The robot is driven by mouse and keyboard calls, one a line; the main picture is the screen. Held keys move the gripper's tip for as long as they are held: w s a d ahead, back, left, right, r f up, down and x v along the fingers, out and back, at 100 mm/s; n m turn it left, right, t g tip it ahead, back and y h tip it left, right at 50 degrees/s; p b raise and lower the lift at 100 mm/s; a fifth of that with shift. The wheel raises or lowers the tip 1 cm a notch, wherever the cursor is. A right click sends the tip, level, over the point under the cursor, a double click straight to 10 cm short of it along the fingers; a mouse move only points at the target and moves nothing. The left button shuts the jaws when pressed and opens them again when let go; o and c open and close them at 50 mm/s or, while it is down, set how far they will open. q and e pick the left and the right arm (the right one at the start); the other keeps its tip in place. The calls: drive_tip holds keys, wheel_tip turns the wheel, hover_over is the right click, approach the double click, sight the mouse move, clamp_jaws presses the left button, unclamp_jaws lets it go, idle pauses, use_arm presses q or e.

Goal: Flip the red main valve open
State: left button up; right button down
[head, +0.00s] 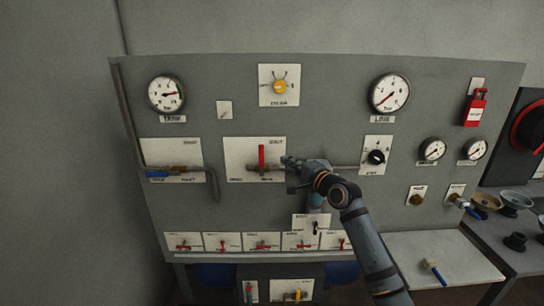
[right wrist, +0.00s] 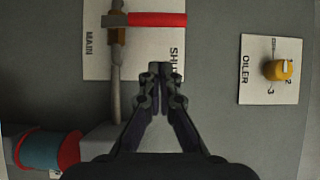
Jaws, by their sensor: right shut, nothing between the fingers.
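The red main valve lever (head: 262,157) stands upright on its pipe, in front of a white plate (head: 236,150) with a SHUT label at its top right. In the right wrist view the red lever (right wrist: 157,19) lies across the top, its free end toward the SHUT print. My right gripper (head: 290,161) is just right of the lever in the head view. In the right wrist view its fingertips (right wrist: 160,70) are together and empty, apart from the lever. My left gripper is in neither view.
A yellow oiler knob (head: 280,87) sits above the main valve. A blue-handled valve (head: 172,173) with a bent pipe is to the left. A black knob (head: 376,157) is to the right. A row of small red valves (head: 262,244) runs below. Bare panel lies between these plates.

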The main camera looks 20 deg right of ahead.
sight(261, 160)
drive_tip(key=w+a+p, duration=0.2)
drive_tip(key=w+a, duration=0.2)
drive_tip(key=shift+a, duration=0.15)
